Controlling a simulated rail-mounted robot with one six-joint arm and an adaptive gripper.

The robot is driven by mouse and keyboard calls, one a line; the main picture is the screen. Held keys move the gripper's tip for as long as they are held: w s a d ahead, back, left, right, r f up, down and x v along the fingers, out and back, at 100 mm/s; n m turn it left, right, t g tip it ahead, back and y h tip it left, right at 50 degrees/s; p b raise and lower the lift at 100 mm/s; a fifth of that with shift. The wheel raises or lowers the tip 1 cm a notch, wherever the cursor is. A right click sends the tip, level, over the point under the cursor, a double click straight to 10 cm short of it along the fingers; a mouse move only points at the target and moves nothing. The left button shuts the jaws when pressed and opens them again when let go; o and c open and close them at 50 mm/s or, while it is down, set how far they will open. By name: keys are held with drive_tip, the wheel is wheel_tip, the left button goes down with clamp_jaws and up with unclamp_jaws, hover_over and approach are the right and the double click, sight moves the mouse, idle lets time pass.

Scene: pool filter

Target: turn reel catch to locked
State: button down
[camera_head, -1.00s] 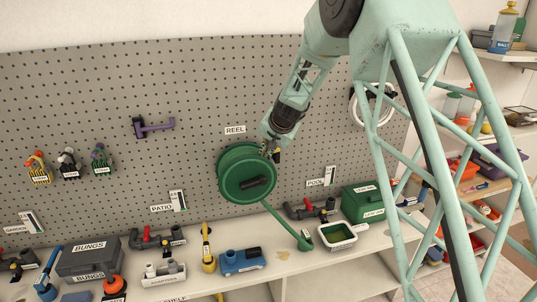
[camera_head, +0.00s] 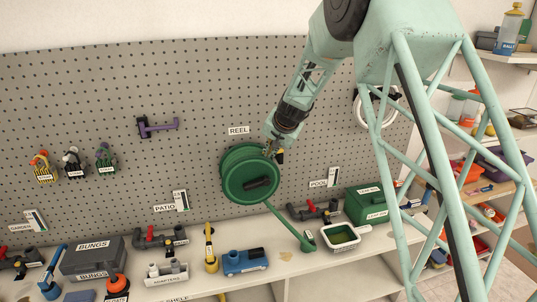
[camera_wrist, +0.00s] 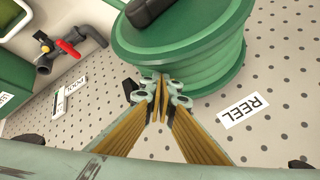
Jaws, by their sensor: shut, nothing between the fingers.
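The green hose reel (camera_head: 236,178) is mounted on the pegboard below the REEL label (camera_head: 238,131). It also shows large at the top of the wrist view (camera_wrist: 200,62). My gripper (camera_head: 273,154) is at the reel's upper right edge. In the wrist view its fingertips (camera_wrist: 160,84) are together, with nothing seen between them, close to the reel's rim. A small dark piece (camera_wrist: 130,91), perhaps the reel catch, shows just left of the fingertips. The fingers partly hide this spot, and I cannot tell whether they touch it or how the catch is turned.
A green box (camera_head: 363,205), a white tray (camera_head: 341,237) and a pipe with a red-handled valve (camera_head: 313,209) stand on the shelf below right. A white ring (camera_head: 368,108) hangs right of my arm. A purple hook (camera_head: 158,127) is on the board at left.

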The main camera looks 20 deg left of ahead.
drive_tip(key=shift+w+d, duration=0.4)
drive_tip(key=shift+w, duration=0.05)
idle(0.3)
drive_tip(key=shift+d+r, duration=0.1)
drive_tip(key=v, duration=1.2)
idle(0.4)
idle(0.4)
